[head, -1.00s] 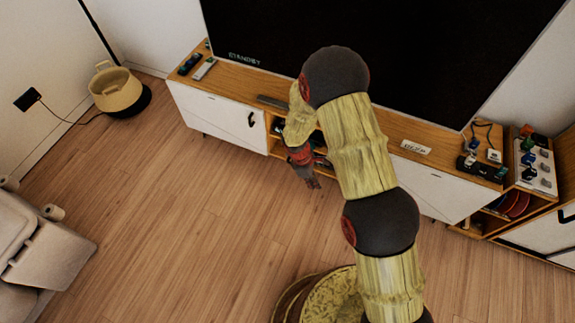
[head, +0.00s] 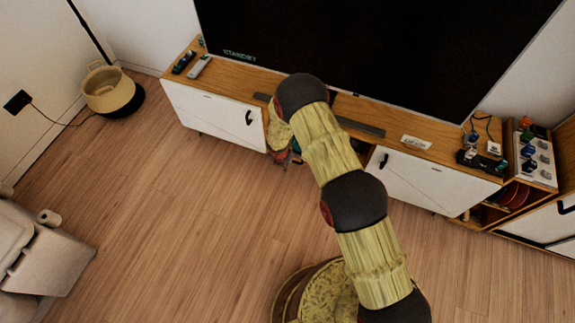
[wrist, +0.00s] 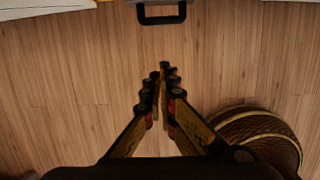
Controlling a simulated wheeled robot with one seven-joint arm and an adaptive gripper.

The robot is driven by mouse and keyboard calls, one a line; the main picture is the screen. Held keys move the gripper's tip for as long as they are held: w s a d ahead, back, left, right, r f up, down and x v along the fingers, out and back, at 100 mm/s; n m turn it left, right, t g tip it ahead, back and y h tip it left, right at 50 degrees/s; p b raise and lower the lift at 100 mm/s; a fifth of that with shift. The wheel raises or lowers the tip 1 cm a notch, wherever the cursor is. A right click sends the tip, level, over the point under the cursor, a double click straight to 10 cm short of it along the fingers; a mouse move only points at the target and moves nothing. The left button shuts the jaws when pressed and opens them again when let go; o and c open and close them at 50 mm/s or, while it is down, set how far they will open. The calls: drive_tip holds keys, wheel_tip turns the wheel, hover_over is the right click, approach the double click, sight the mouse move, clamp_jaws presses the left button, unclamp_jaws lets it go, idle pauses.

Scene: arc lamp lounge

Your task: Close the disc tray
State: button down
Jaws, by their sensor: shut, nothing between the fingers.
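I cannot make out the disc tray in either view. The media stand's open middle bay (head: 296,157) is mostly hidden behind my arm and gripper. My gripper (head: 284,162) is in front of that bay, close to the right edge of the left white door. In the wrist view my gripper (wrist: 163,85) is shut and empty, with its fingertips together over bare wood floor. A black handle (wrist: 162,18) on a pale front shows at the top of the wrist view, ahead of the fingertips and apart from them.
White doors flank the bay, left (head: 213,112) and right (head: 430,180), each with a black handle. A dark bar (head: 360,127) lies on the stand below the large screen (head: 370,45). A basket (head: 110,92) stands far left. The floor (head: 165,210) in front is clear.

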drive_tip(key=w+d+f+b, duration=0.2)
drive_tip(key=w+f+b, duration=0.2)
drive_tip(key=f, duration=0.6)
drive_tip(key=shift+w+d+b, duration=0.15)
drive_tip(key=shift+w+b, duration=0.2)
drive_tip(key=shift+w, duration=0.45)
drive_tip(key=shift+w, duration=0.1)
